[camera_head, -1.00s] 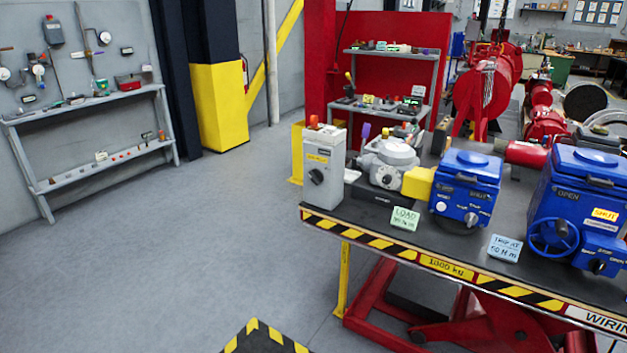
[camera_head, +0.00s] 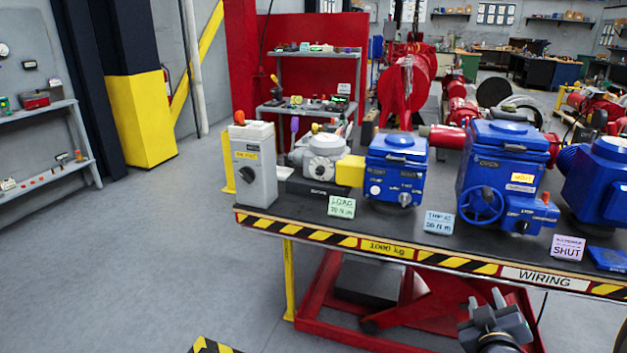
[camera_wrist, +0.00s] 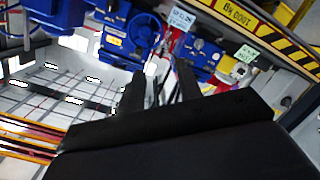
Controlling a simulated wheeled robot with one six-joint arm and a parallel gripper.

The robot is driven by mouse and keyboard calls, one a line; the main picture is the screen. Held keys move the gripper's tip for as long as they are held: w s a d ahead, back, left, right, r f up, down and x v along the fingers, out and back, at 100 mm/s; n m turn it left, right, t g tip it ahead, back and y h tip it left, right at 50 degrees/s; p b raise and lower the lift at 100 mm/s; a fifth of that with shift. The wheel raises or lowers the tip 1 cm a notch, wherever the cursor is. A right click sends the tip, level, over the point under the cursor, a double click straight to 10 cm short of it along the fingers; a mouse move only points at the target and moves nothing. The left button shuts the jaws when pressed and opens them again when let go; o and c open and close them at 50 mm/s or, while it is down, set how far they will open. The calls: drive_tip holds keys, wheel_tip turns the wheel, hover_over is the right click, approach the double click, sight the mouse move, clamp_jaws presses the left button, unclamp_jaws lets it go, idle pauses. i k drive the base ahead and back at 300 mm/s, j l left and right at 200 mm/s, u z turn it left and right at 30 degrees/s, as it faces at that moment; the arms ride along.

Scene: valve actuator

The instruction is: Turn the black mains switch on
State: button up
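The black rotary mains switch (camera_head: 248,174) is on the front of a grey box (camera_head: 262,196) with a yellow label and an orange-red cap on top. The box stands upright at the left end of the lift table. The switch is small, and I cannot read its position marks. My gripper (camera_head: 485,302) is in front of the table at the lower right, well away from the grey box. In the wrist view its two dark fingers (camera_wrist: 160,88) are apart with nothing held between them. The grey box does not show in the wrist view.
A lift table (camera_head: 385,221) with a striped edge holds several blue actuators, including one with a handwheel (camera_head: 481,206). A green LOAD card (camera_head: 341,207) stands right of the grey box. Open floor (camera_head: 130,260) lies left of the table.

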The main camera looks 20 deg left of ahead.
sight(247, 174)
drive_tip(key=i+j, duration=0.1)
drive_tip(key=j, duration=0.5)
drive_tip(key=i+j, duration=0.1)
drive_tip(key=j, duration=0.5)
drive_tip(key=i+j, duration=0.1)
drive_tip(key=j, duration=0.5)
drive_tip(key=i+j, duration=0.1)
drive_tip(key=j, duration=0.5)
drive_tip(key=i+j, duration=0.1)
drive_tip(key=j, duration=0.5)
drive_tip(key=i+j, duration=0.1)
drive_tip(key=j, duration=0.5)
